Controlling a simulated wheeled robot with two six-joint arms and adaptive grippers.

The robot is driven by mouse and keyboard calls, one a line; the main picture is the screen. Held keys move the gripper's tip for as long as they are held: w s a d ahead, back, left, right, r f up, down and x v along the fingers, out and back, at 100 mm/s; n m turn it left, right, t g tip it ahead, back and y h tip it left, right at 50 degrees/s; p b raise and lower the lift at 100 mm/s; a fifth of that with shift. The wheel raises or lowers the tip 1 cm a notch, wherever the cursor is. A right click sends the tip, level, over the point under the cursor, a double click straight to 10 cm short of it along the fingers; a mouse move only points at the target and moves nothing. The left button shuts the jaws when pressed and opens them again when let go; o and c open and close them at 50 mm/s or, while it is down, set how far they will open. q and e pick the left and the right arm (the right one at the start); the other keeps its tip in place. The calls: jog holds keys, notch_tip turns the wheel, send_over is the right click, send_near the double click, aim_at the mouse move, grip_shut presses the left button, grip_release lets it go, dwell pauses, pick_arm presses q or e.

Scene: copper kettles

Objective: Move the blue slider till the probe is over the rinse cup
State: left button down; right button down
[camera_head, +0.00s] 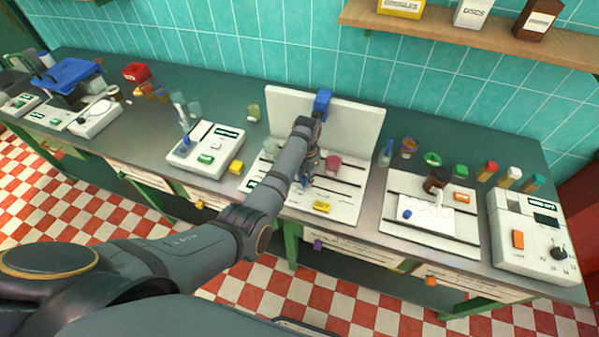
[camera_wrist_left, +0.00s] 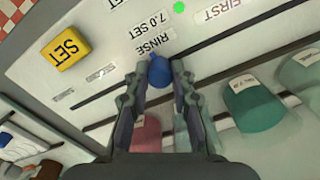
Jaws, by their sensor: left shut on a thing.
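The blue slider (camera_wrist_left: 159,71) is a small rounded knob between the fingertips of my left gripper (camera_wrist_left: 158,75), which is shut on it. It sits beside the printed RINSE and 7.0 SET labels on a white panel (camera_wrist_left: 110,65). In the head view my left gripper (camera_head: 307,178) is low over the white station (camera_head: 345,205), and my arm hides much of it. A pink cup (camera_wrist_left: 146,132) and green-teal cups (camera_wrist_left: 255,100) stand beyond the gripper. I cannot tell which is the rinse cup. A blue block (camera_head: 322,102) tops the backboard; the probe is not clear.
A yellow SET button (camera_wrist_left: 66,49) and a lit green lamp (camera_wrist_left: 179,7) are on the panel. A white tray with a dark bottle (camera_head: 437,180) and a white instrument (camera_head: 530,240) stand to the right. Another white device (camera_head: 204,150) is left. A shelf (camera_head: 470,35) overhangs behind.

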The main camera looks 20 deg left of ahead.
pick_arm(q)
jog(key=shift+d+r, duration=0.1)
jog(key=shift+d, duration=0.25)
jog(key=shift+a, duration=0.2)
jog(key=c, duration=1.3)
grip_release()
jog(key=shift+a, duration=0.6)
jog(key=shift+o, duration=0.9)
jog(key=shift+d, duration=0.3)
jog(key=shift+r, duration=0.2)
notch_tip(320, 180, up, 12)
jog(key=shift+f, duration=0.25)
pick_arm(e)
jog(key=shift+a+r, duration=0.15)
jog(key=shift+a, duration=0.3)
pick_arm(q)
jog(key=shift+d, duration=0.1)
